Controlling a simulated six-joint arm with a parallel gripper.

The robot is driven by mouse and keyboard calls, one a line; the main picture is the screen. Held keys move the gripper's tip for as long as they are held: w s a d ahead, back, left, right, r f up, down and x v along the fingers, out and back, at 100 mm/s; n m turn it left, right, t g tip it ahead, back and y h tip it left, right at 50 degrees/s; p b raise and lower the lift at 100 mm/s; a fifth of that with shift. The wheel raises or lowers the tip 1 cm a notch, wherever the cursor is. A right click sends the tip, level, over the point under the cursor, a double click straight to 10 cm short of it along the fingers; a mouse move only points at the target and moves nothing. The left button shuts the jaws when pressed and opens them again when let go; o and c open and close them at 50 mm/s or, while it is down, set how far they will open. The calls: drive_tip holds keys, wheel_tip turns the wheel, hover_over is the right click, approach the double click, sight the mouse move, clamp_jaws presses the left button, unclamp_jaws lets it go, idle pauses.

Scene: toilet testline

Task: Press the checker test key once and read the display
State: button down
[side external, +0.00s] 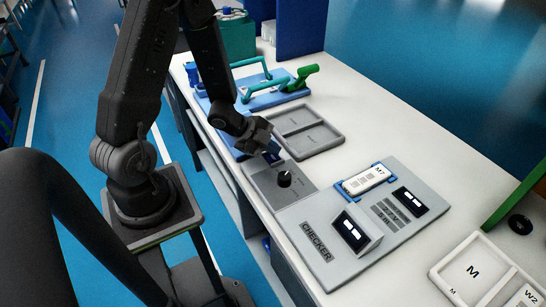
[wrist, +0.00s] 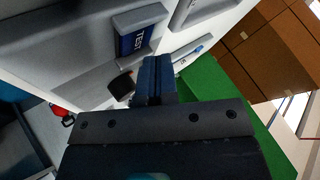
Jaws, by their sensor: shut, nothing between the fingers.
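The grey checker panel (side external: 315,270) lies on the bench, marked CHECKER. Its raised box carries a dark display (side external: 351,231) with small white marks, too small to read. A second dark display (side external: 410,201) sits further right. A black round button (side external: 284,179) stands on a grey plate; a black piece beside the fingertips in the wrist view (wrist: 122,86) looks like it. A dark blue panel (wrist: 136,40) in a grey frame bears white lettering like TEST. My gripper (side external: 272,157) is shut and empty, above the plate, just behind the button; its fingers show in the wrist view (wrist: 153,78).
A white module marked M7 (side external: 366,180) sits in a blue holder on the panel. A grey two-part tray (side external: 318,140) lies behind my gripper. A blue fixture with a green handle (side external: 300,80) stands further back. A white tray (side external: 440,272) is at the lower right.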

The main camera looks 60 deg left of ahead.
sight(272, 159)
drive_tip(key=shift+f, duration=0.35)
drive_tip(key=shift+f, duration=0.4)
idle(0.5)
drive_tip(key=shift+r, duration=0.85)
drive_tip(key=shift+r, duration=2.5)
